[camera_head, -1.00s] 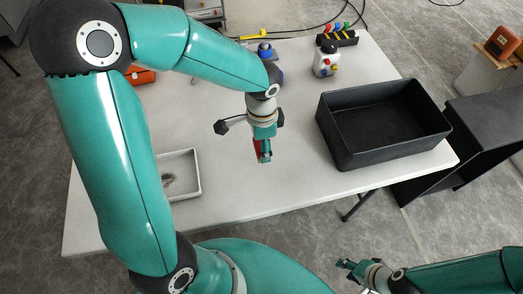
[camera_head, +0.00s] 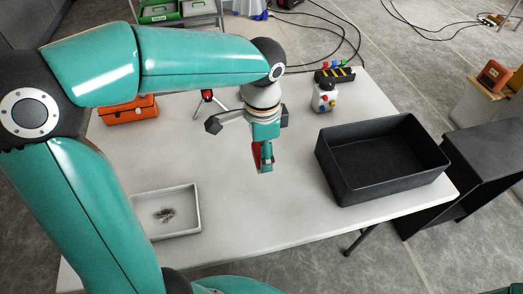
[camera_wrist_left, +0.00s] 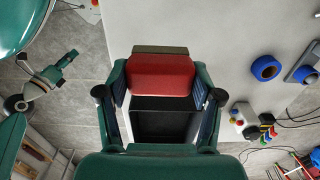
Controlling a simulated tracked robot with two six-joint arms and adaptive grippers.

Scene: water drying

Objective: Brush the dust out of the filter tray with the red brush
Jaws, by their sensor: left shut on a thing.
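The filter tray (camera_head: 198,210) is a shallow white tray at the table's front left in the head view. A small grey heap of dust (camera_head: 163,215) lies in it. My left gripper (camera_head: 265,162) is shut on the red brush (camera_wrist_left: 162,75), above the table and to the right of the tray. The brush's dark olive end (camera_wrist_left: 160,49) shows beyond its red body in the left wrist view. My right gripper (camera_wrist_left: 68,57) is out of the head view. It is small at the left of the wrist view, and its opening is unclear.
A deep black crate (camera_head: 336,182) stands at the table's right. A button box (camera_head: 324,98) stands behind it. An orange case (camera_head: 128,110) is at the back left. Blue rolls (camera_wrist_left: 265,67) show in the wrist view. The front middle of the table is clear.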

